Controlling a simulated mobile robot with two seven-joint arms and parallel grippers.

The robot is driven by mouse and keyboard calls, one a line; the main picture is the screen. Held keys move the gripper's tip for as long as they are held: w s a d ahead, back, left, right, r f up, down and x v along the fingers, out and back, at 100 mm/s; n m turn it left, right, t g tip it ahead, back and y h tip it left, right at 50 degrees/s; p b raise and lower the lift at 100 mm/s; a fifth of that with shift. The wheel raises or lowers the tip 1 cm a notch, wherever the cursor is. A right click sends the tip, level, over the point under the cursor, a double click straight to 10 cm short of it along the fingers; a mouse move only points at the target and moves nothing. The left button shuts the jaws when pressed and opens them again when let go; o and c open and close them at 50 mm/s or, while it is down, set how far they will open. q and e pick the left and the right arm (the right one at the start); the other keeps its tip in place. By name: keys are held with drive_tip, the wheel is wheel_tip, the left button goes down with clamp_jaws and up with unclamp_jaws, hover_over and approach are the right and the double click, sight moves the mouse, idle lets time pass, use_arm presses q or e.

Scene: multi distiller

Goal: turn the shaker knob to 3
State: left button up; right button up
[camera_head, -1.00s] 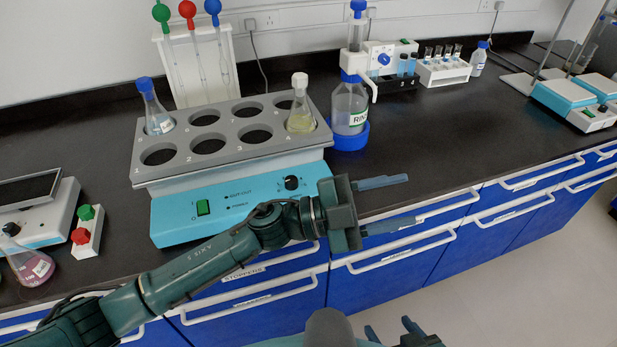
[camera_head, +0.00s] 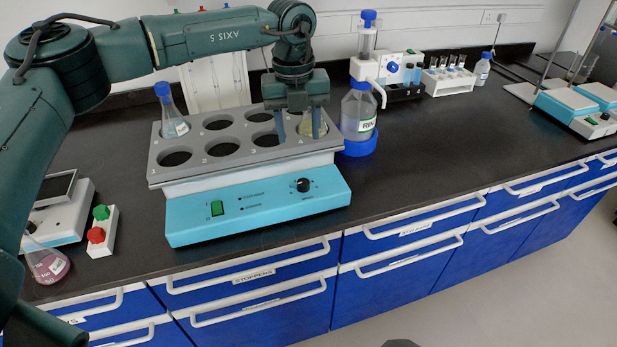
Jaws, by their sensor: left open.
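The shaker (camera_head: 258,213) stands on the black bench, with a light blue front and a grey top plate with round holes. Its black knob (camera_head: 303,185) is on the right of the front panel, with a green switch (camera_head: 217,208) on the left. The knob's pointer setting is too small to read. My left gripper (camera_head: 299,133) is open and points down over the right part of the top plate, above and behind the knob. My right gripper is not in view.
A flask with a blue stopper (camera_head: 171,112) sits in the plate's back left. A bottle in a blue base (camera_head: 358,118) stands close right of the shaker. A flask with pink liquid (camera_head: 47,263) is at left.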

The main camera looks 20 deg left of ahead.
sight(303, 182)
use_arm(q)
drive_tip(key=f, duration=0.4)
drive_tip(key=f+p, duration=0.1)
drive_tip(key=f, duration=0.3)
drive_tip(key=f+p, duration=0.1)
drive_tip(key=f, duration=0.2)
drive_tip(key=shift+d+f, duration=0.3)
drive_tip(key=shift+f, duration=0.1)
drive_tip(key=shift+w+f, duration=0.1)
drive_tip(key=shift+f, duration=0.35)
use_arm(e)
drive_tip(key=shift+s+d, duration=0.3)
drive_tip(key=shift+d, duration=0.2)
use_arm(q)
drive_tip(key=c, duration=1)
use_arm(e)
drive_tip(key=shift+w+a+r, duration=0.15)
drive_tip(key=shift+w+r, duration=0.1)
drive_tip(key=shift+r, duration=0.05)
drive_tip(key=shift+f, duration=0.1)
